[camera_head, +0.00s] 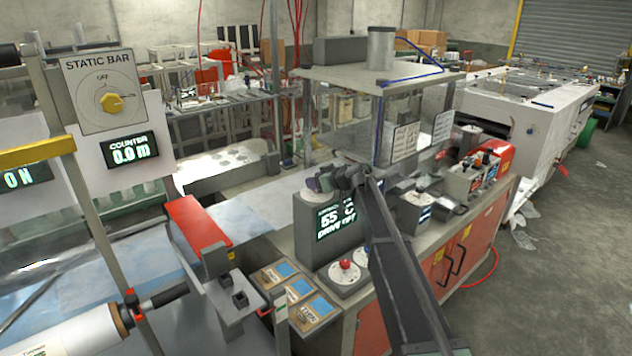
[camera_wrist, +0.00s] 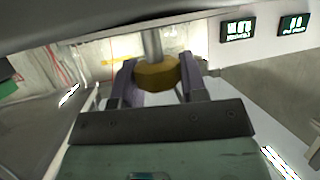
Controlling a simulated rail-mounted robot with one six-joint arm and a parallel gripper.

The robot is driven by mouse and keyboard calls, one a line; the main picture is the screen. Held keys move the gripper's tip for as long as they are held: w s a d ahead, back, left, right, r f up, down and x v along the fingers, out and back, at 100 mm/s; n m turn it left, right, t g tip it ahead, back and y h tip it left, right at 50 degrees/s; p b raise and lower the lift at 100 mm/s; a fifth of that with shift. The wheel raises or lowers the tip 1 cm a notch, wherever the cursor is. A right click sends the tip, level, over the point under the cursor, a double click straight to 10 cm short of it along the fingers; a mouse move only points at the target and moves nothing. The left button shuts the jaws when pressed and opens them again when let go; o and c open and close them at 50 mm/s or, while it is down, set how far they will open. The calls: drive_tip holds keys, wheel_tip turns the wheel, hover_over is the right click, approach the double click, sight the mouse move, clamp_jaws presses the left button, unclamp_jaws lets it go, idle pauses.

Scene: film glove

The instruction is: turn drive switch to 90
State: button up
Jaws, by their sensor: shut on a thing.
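In the wrist view a yellow-brown knob (camera_wrist: 157,73) on a grey shaft sits between the two fingers of my gripper (camera_wrist: 158,84), which is shut on it. I take this knob as the drive switch; its scale and pointer are not readable here. In the head view my gripper (camera_head: 338,179) is at the top of a grey box (camera_head: 312,228) with a lit display (camera_head: 336,220) that appears to read 55 °C and DRIVE OFF. My gripper hides the knob in this view.
A STATIC BAR dial (camera_head: 112,103) with a yellow knob hangs at upper left, above a counter display (camera_head: 129,149). A red round button (camera_head: 346,265) and small labelled panels (camera_head: 297,290) lie below the box. A clear-walled enclosure (camera_head: 414,125) stands behind my arm.

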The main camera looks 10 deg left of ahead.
drive_tip(key=shift+s, duration=0.1)
drive_tip(key=m+t+h, duration=0.3)
drive_tip(key=m+t, duration=0.1)
drive_tip(key=shift+m+h, duration=0.3)
drive_tip(key=m+t+h, duration=0.2)
drive_tip(key=m+h, duration=0.2)
drive_tip(key=h, duration=0.1)
drive_tip(key=shift+m, duration=0.3)
drive_tip(key=m+h, duration=0.4)
drive_tip(key=h, duration=0.1)
drive_tip(key=shift+d+m, duration=0.1)
drive_tip(key=shift+m, duration=0.2)
drive_tip(key=shift+d+m+g+h, duration=0.15)
drive_tip(key=shift+m+g+h, duration=0.75)
drive_tip(key=shift+m+h, duration=1.4)
drive_tip(key=o, duration=0.9)
drive_tip(key=shift+h, duration=0.3)
